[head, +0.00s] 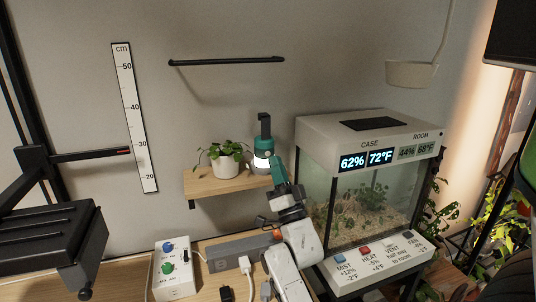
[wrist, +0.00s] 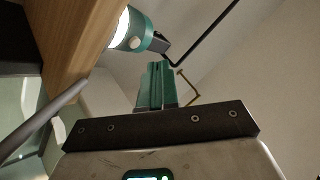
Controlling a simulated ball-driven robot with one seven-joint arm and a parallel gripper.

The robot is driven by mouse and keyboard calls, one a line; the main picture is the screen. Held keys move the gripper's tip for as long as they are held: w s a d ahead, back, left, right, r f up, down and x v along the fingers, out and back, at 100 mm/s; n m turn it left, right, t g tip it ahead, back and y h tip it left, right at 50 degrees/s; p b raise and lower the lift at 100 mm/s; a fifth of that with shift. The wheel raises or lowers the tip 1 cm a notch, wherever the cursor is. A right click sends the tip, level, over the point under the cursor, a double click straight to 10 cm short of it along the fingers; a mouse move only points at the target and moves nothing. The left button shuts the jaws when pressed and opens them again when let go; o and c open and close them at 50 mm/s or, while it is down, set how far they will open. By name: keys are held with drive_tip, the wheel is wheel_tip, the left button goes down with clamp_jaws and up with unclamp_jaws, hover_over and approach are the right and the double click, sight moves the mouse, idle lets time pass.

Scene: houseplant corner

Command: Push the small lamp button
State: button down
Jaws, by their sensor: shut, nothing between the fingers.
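The small lamp (head: 262,152) stands at the right end of the wooden shelf (head: 222,186), with a teal top and a lit white body. In the wrist view the lamp (wrist: 124,27) shows at the shelf's edge, lit, with a pale round spot, perhaps the button (wrist: 135,43), on its teal band. My gripper (head: 275,160) has teal fingers, which overlap the lamp's lower right side in the head view. In the wrist view my gripper (wrist: 158,66) is shut and empty, its tips just below the lamp's teal part. I cannot tell whether they touch it.
A potted plant (head: 227,160) stands left of the lamp on the shelf. A glass case (head: 352,202) with a button panel (head: 381,262) is close at the right. A white control box (head: 174,274) stands on the table below. A dark rail (head: 227,61) is on the wall above.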

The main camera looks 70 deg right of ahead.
drive_tip(key=shift+s+a, duration=1.4)
drive_tip(key=shift+a, duration=0.2)
